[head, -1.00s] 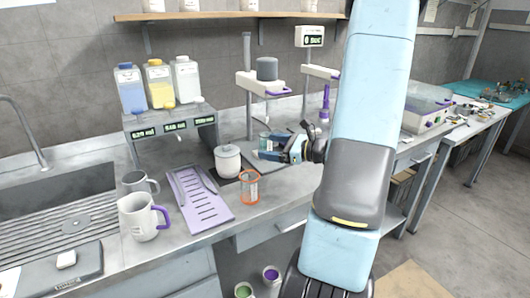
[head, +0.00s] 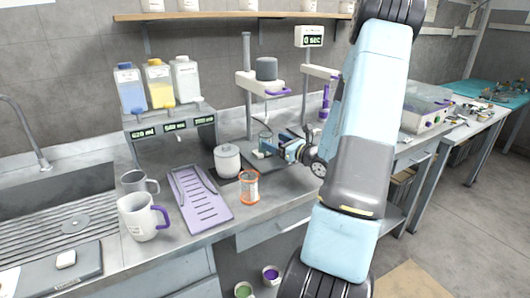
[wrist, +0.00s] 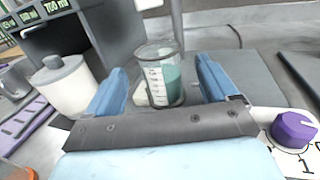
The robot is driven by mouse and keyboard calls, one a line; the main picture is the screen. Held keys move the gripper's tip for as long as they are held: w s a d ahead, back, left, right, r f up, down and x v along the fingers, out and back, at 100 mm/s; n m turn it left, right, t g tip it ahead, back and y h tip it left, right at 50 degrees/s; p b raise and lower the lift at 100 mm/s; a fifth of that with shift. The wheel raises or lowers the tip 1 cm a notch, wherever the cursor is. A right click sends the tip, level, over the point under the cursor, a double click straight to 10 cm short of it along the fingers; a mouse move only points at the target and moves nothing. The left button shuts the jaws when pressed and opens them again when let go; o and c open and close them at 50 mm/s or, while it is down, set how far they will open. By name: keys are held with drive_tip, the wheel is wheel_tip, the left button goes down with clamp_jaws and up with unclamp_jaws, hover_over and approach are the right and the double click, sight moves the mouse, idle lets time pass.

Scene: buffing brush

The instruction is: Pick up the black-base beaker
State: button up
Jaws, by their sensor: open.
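A clear beaker (wrist: 160,75) with a dark rim, a dark base edge, white markings and teal contents stands upright on a dark grey plate (wrist: 250,80). In the wrist view it is between the two blue fingers of my gripper (wrist: 163,84), with gaps visible on both sides. My gripper is open and does not hold it. In the head view the beaker (head: 265,138) is small and partly hidden behind my gripper (head: 281,149), which reaches in from the right.
A white lidded jar (head: 228,160) and an orange-rimmed beaker (head: 249,187) stand left of the plate. A stand (head: 247,85) with a grey-topped head rises behind. A purple knob (wrist: 292,129) is near the right finger. A purple tray (head: 199,198) and mugs lie farther left.

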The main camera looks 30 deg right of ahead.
sight(271, 141)
drive_tip(key=shift+f+x, duration=0.2)
drive_tip(key=shift+x, duration=2.6)
drive_tip(key=c, duration=1.4)
